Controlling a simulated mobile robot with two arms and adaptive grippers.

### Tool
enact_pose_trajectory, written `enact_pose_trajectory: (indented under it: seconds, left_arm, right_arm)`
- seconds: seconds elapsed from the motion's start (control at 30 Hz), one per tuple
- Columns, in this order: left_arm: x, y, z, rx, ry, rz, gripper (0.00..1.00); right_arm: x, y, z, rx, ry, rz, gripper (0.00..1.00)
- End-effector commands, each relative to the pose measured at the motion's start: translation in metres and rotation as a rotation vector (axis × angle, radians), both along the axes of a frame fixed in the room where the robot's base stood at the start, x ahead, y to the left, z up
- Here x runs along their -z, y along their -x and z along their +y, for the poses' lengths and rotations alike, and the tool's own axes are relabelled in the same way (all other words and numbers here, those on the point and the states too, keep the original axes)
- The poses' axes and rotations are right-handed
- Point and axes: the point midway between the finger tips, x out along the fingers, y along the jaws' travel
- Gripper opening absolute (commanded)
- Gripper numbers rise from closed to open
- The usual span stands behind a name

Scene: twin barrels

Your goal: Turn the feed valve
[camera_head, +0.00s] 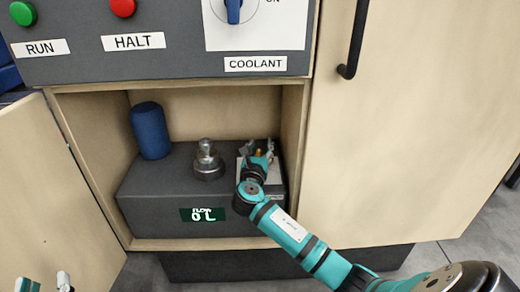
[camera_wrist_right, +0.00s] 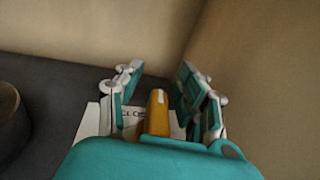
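The feed valve's orange handle (camera_wrist_right: 159,112) stands on a white labelled plate (camera_wrist_right: 93,120) at the right end of the dark box in the open cabinet. In the head view, only a small orange part of the handle (camera_head: 258,154) shows between the fingers. My right gripper (camera_head: 258,146) is over the valve. In the right wrist view, its fingers (camera_wrist_right: 160,95) are apart on either side of the handle, with a gap visible on each side. My left gripper (camera_head: 45,284) shows only its fingertips at the bottom left; they are apart with nothing seen between them.
The dark box (camera_head: 155,200) carries a green display (camera_head: 203,214) that seems to read "0 L", a metal fitting (camera_head: 208,160) and a blue cylinder (camera_head: 150,131). Cabinet walls enclose it; an open door (camera_head: 55,185) stands left. Above are RUN, HALT and COOLANT controls.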

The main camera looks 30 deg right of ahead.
Motion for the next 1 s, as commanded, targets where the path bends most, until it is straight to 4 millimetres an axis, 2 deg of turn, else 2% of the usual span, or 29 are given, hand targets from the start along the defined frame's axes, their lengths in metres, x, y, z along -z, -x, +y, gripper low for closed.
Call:
enact_pose_trajectory:
  seconds: [0.3,0.6,1.0]
  left_arm:
    - [-0.0035,0.0007,-0.0003,0.001,0.005,-0.018,0.38]
    - [-0.003,0.0007,-0.0002,0.001,0.004,-0.017,0.38]
    - [-0.0029,0.0004,-0.0001,0.0,0.003,-0.013,0.38]
  right_arm:
    - [0.0,-0.0018,-0.0018,0.0,-0.001,0.001,0.38]
    - [0.0002,-0.0016,-0.0015,0.0,-0.001,0.001,0.01]
    - [0.0002,-0.0015,-0.0013,0.004,-0.002,0.001,0.0]
